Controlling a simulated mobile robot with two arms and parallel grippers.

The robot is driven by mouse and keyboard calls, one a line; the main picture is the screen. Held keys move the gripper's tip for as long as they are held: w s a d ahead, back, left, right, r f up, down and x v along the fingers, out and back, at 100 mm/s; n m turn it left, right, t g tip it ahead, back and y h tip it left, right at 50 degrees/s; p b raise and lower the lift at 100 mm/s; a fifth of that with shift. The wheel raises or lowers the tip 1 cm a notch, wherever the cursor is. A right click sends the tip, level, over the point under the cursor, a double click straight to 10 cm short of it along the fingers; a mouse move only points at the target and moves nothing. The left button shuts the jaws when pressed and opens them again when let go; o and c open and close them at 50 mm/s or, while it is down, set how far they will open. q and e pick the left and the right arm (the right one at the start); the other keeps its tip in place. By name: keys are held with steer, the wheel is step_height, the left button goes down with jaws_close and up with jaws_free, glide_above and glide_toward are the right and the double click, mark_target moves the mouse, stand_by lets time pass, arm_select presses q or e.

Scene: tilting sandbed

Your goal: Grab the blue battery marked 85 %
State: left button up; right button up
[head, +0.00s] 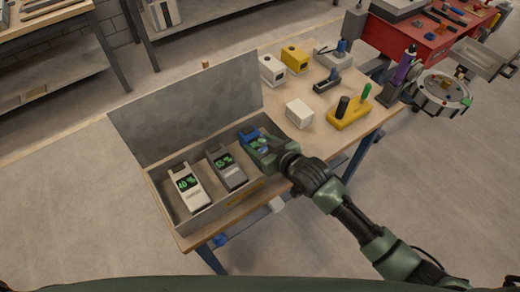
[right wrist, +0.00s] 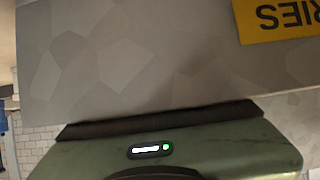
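The blue battery (head: 249,135) lies at the right end of an open grey case (head: 204,218). My right gripper (head: 266,150) is over it and hides most of it, including most of its display, so I cannot read its figure. Whether the fingers are open or closed on it does not show. The right wrist view shows the green gripper body (right wrist: 200,145) before a grey panel, with the fingertips out of sight. A white battery (head: 187,186) reading 40 % and a grey battery (head: 226,168) reading about 55 % lie to the left. My left gripper is not in view.
The case's raised lid (head: 185,112) stands behind the batteries. A yellow label (right wrist: 280,20) shows on grey in the right wrist view. On the table's right are a white box (head: 299,113), a yellow holder (head: 349,114) and small devices. A red workbench (head: 415,40) stands beyond.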

jaws_close()
steer(key=shift+w+r, duration=0.1)
steer(key=shift+r, duration=0.1)
steer(key=shift+r, duration=0.15)
